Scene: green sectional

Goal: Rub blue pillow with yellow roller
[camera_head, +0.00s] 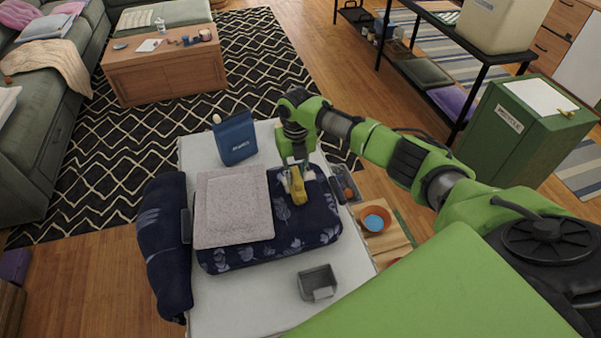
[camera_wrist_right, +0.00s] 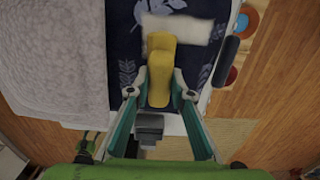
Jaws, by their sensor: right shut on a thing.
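The blue pillow (camera_head: 322,222) is dark navy with pale leaf prints and lies flat on a white-topped table. A grey-white cloth covers its left part; the pillow also shows in the wrist view (camera_wrist_right: 125,70). My right gripper (camera_head: 294,180) is over the pillow's uncovered right part, shut on the yellow handle of the roller (camera_head: 298,189). In the right wrist view, the handle (camera_wrist_right: 160,75) sits between the fingers (camera_wrist_right: 158,90), and its pale roller head (camera_wrist_right: 185,30) lies across the pillow. I cannot tell whether the head touches the fabric. My left gripper is not in view.
The grey-white cloth (camera_head: 232,205) lies left of the roller. A blue bag (camera_head: 235,138) stands behind, a dark rolled textile (camera_head: 163,245) hangs at the left edge. A small grey bin (camera_head: 318,283) is in front; an orange-and-blue bowl (camera_head: 376,219) is at right.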

